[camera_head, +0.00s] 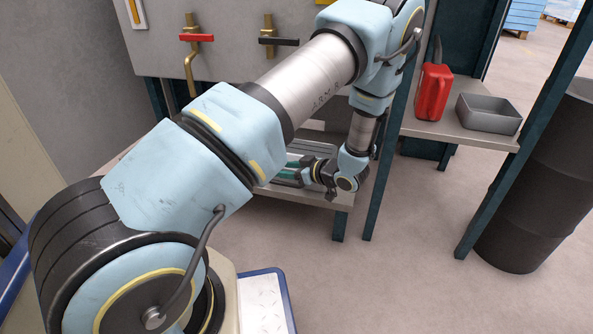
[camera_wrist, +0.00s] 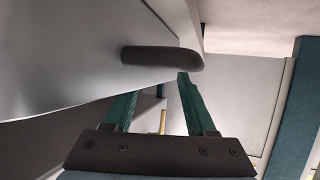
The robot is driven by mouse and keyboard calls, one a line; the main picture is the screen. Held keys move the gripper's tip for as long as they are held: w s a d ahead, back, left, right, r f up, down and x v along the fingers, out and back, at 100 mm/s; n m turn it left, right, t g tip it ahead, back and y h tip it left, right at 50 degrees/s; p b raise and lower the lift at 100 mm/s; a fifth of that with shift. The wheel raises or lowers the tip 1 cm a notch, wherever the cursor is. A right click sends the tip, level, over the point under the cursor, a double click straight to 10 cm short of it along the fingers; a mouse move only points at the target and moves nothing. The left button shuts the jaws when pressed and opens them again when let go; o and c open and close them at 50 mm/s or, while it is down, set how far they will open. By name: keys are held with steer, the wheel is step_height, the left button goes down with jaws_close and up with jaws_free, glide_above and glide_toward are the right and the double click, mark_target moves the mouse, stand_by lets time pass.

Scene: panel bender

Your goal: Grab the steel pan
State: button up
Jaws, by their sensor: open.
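The steel pan (camera_head: 488,114) is a grey, open, rectangular pan. It sits upright on the right-hand shelf in the head view, beside a red can. My gripper (camera_head: 290,167) is low in the middle of the head view, at the lower shelf and well to the left of the pan, apart from it. My arm partly hides it there. In the wrist view my gripper (camera_wrist: 157,88) shows two green fingers spread apart with nothing held between them. I cannot make out the pan in the wrist view.
The red can (camera_head: 433,91) stands left of the pan on the shelf (camera_head: 440,131). Teal posts (camera_head: 525,130) frame the shelf. A dark drum (camera_head: 530,200) stands at right. A dark rounded bar (camera_wrist: 162,57) lies just beyond my fingers. Floor in front is clear.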

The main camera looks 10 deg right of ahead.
jaws_close()
stand_by(0.3)
stand_by(1.1)
